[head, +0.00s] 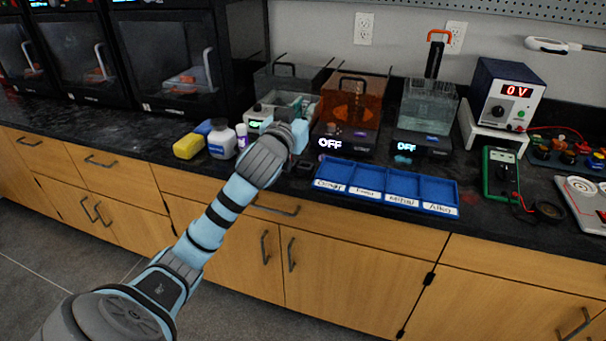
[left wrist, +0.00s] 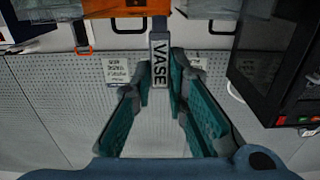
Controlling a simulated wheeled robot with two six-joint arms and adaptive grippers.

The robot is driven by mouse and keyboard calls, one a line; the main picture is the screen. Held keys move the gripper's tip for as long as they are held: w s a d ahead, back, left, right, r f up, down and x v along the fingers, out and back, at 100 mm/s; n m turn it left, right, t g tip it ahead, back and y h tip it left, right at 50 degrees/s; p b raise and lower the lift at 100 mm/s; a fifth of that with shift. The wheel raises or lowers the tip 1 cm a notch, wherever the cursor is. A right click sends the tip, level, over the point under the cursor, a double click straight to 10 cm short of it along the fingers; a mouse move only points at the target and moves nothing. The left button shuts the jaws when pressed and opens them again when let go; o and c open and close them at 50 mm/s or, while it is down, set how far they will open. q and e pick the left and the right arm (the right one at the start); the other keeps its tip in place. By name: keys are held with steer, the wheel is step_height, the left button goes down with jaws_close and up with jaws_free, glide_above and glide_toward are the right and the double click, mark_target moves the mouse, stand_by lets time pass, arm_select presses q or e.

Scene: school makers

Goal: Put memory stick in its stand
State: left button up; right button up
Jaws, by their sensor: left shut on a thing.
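My left gripper (head: 297,136) is above the back part of the counter in the head view, largely hidden by its own wrist. In the left wrist view its teal fingers (left wrist: 161,82) are shut on a slim grey stick marked VASE (left wrist: 160,62), which I take for the memory stick. The stick points away from the palm, beyond the fingertips. It is not visible in the head view. I cannot pick out its stand with certainty in either view. My right gripper is not in view.
A blue tray with labelled compartments (head: 388,189) lies at the counter's front edge. Dark printers (head: 175,65) stand at left. A yellow sponge (head: 188,146), white bottles (head: 222,141) and an orange tank (head: 352,105) are near the gripper. Free counter lies in front of the printers.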

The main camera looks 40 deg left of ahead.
arm_select(q)
steer(key=b, duration=0.1)
glide_above(303, 167)
step_height(303, 167, down, 5)
step_height(303, 167, down, 8)
steer(key=b, duration=0.3)
steer(key=shift+r+b, duration=0.2)
steer(key=shift+b, duration=0.15)
steer(key=shift+c, duration=0.3)
steer(key=shift+f, duration=0.15)
steer(key=o, duration=0.8)
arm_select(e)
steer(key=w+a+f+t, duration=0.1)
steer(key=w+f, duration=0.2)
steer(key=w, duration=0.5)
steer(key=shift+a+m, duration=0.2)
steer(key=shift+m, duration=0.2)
